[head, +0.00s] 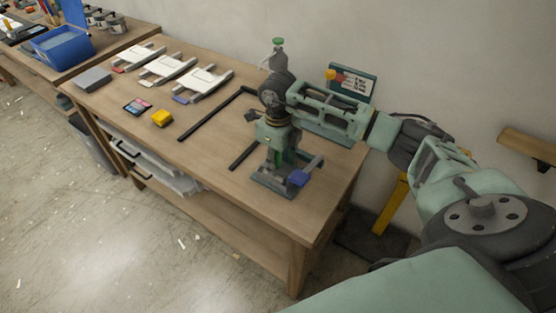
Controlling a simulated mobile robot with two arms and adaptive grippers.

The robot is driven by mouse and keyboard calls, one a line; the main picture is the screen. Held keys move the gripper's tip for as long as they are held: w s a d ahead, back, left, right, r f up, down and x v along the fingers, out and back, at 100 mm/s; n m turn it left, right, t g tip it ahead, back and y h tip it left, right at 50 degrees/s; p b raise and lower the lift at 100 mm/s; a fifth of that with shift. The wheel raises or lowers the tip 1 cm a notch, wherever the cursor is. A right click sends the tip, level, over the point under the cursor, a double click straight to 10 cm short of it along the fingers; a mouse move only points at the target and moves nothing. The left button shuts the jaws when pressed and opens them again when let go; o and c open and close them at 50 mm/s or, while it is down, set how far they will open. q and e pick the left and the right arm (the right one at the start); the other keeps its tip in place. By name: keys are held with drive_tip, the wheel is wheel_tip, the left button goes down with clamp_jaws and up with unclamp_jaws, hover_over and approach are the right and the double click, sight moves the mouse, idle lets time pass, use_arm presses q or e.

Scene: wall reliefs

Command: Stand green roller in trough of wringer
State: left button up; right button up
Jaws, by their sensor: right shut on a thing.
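My right gripper (272,150) points down over the right end of the wooden table and is shut. A bright green piece (284,157), which looks like the green roller, shows just at its fingers; most of it is hidden by the gripper. Below and beside it stands a low grey-green frame (272,187) with a grey bar and a blue end piece (299,178), which seems to be the wringer. Its trough is hidden behind my gripper, and I cannot tell whether the roller touches it. My left gripper is not in view.
Two dark bars (215,114) lie left of my gripper. A yellow block (162,118), a dark card (138,106) and several white racks (205,82) lie farther left. A green-capped bottle (277,55) and a sign (350,83) stand near the wall. The table's front middle is clear.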

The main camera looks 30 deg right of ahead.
drive_tip(key=shift+s+f, duration=0.1)
drive_tip(key=shift+f, duration=0.2)
drive_tip(key=shift+f+b, duration=0.15)
drive_tip(key=shift+b, duration=0.2)
drive_tip(key=shift+c, duration=1)
drive_tip(key=o, duration=0.8)
drive_tip(key=shift+s, duration=0.1)
drive_tip(key=shift+c, duration=0.2)
drive_tip(key=shift+o, duration=0.8)
drive_tip(key=shift+f, duration=0.1)
drive_tip(key=shift+w, duration=0.2)
